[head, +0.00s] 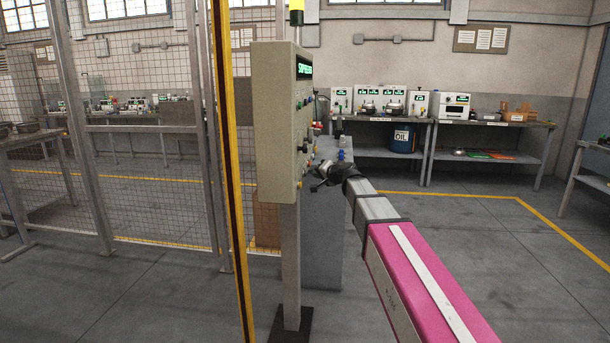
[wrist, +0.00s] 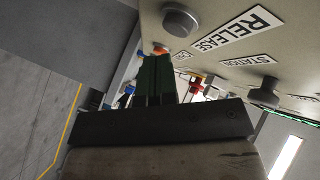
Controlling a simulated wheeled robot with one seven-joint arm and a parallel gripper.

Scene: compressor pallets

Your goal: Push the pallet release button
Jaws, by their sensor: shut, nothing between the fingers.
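A beige control panel (head: 275,125) stands on a post left of centre in the head view, seen nearly edge-on. Its face fills the upper right of the wrist view. There a RELEASE label (wrist: 237,30) sits beside a round grey button (wrist: 180,20). My gripper (head: 318,182) is beside the lower part of the panel face. In the wrist view its dark fingers (wrist: 155,62) are together and empty, near the panel, below and left of the grey button. They appear apart from that button; contact with the panel cannot be told.
A STATION label (wrist: 247,61) and another dark knob (wrist: 265,92) are on the same face. A yellow-edged mesh fence (head: 230,150) stands left of the panel. A grey cabinet (head: 323,245) is behind it. Workbenches (head: 480,125) line the back wall.

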